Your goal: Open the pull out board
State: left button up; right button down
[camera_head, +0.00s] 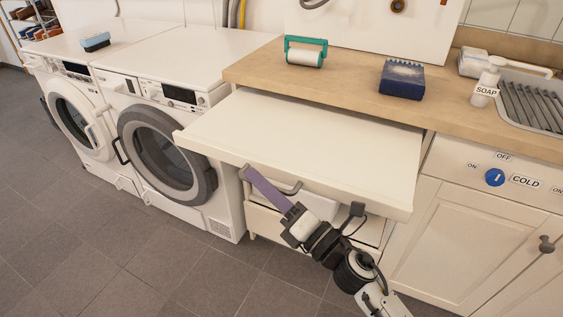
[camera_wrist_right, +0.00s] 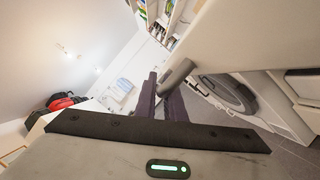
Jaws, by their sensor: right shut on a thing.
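The pull out board (camera_head: 310,140) is a white slab that sticks out well past the front of the wooden counter. A grey bar handle (camera_head: 291,188) shows below its front edge. My right gripper (camera_head: 250,174) reaches up to this edge with its purple fingers shut on the handle, and the fingers cover part of it. In the right wrist view, the fingers (camera_wrist_right: 162,100) meet the handle (camera_wrist_right: 177,75) under the pale board (camera_wrist_right: 238,38). My left gripper is out of view.
Two white front-loading machines (camera_head: 160,150) stand to the left. The counter (camera_head: 450,90) holds a green-handled roller (camera_head: 305,52), a dark blue box (camera_head: 402,79) and a soap bottle (camera_head: 486,87). A drawer sits below the board. The tiled floor (camera_head: 80,245) in front is clear.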

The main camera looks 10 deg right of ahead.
jog(key=shift+s+a, duration=0.75)
jog(key=shift+s, duration=0.35)
jog(key=shift+s+a, duration=0.7)
jog(key=shift+s, duration=0.35)
jog(key=c, duration=2.1)
grip_release()
jog(key=shift+s, duration=0.1)
jog(key=b+v, duration=0.1)
jog(key=v, duration=0.9)
jog(key=shift+d+f+b, duration=0.1)
jog(key=shift+d+b, duration=0.05)
jog(key=shift+b, duration=0.15)
